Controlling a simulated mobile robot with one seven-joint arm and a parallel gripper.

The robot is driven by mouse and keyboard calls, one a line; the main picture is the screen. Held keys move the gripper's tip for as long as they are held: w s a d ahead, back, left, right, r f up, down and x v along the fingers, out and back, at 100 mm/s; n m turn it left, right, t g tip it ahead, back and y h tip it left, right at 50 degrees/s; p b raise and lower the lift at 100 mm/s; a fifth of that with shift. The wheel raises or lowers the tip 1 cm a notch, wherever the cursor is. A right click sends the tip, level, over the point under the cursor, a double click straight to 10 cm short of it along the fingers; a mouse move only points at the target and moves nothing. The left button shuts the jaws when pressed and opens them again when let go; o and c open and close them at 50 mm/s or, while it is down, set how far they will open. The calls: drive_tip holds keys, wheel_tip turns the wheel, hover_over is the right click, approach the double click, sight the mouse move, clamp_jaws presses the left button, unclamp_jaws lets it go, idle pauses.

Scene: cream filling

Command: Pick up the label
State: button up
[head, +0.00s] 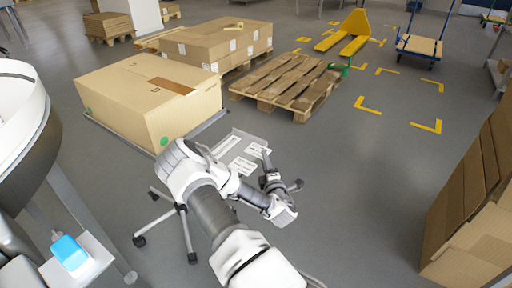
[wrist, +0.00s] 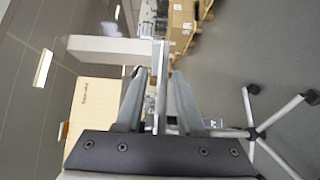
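Several white labels with dark print lie on a small grey tabletop (head: 229,158) in the head view, one label (head: 243,166) near its front edge and another label (head: 257,150) at its right. My gripper (head: 268,170) is at the right edge of this tabletop, close to the right-hand label. In the wrist view my gripper (wrist: 158,95) is open, its two fingers apart. A thin grey plate, seen edge-on, shows between the fingers; it looks like the tabletop. No label is clear in the wrist view. I cannot tell whether a finger touches one.
The tabletop stands on a wheeled base (head: 184,222). A large cardboard box (head: 150,98) is behind it to the left. A wooden pallet (head: 287,83) lies beyond. Another cardboard box (head: 480,225) is at the right. The floor between is clear.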

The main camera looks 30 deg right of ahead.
drive_tip(key=shift+w+d, duration=0.1)
drive_tip(key=shift+w, duration=0.1)
clamp_jaws()
idle(1.5)
